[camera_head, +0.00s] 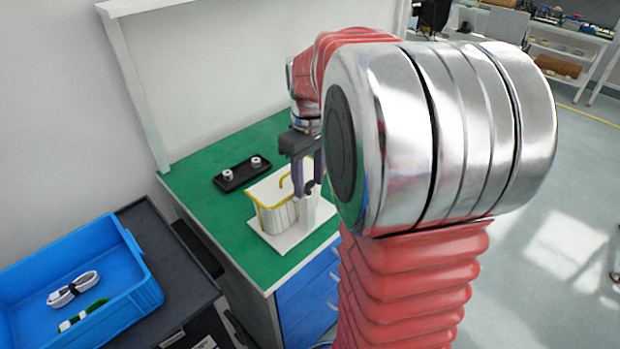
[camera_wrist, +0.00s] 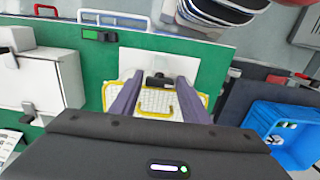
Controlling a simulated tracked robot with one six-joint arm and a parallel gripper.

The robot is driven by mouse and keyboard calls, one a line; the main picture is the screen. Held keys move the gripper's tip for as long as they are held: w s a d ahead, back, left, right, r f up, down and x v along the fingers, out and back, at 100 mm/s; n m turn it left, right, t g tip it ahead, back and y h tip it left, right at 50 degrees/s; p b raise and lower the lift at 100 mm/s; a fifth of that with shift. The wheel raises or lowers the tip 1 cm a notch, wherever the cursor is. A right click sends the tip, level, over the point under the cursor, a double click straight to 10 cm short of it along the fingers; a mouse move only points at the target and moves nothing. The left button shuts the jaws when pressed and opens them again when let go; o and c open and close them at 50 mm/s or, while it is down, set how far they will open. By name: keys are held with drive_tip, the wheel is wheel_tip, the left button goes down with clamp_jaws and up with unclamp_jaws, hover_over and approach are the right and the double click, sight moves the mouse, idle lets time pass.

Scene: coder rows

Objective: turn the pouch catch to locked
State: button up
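The pouch (camera_head: 278,213) is a white ribbed box with a yellow rim and handle. It stands on a white base plate (camera_head: 290,243). A white post (camera_head: 307,212) stands in front of it, with a small dark catch (camera_head: 309,187) near its top. In the wrist view the black catch (camera_wrist: 157,80) shows between my finger ends, beyond the pouch (camera_wrist: 157,104). My gripper (camera_head: 306,190), with purple fingers, points down at the catch. In the wrist view my gripper (camera_wrist: 159,80) is open, with a gap on each side of the catch. The catch's setting is too small to read.
A black tray (camera_head: 233,179) with two small white-and-metal parts lies behind the pouch on the green tabletop (camera_head: 205,205). A white wall panel (camera_head: 215,75) rises behind the table.

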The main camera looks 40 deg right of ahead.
drive_tip(key=c, duration=0.6)
drive_tip(key=shift+d, duration=0.2)
drive_tip(key=shift+c, duration=0.3)
drive_tip(key=shift+a, duration=0.1)
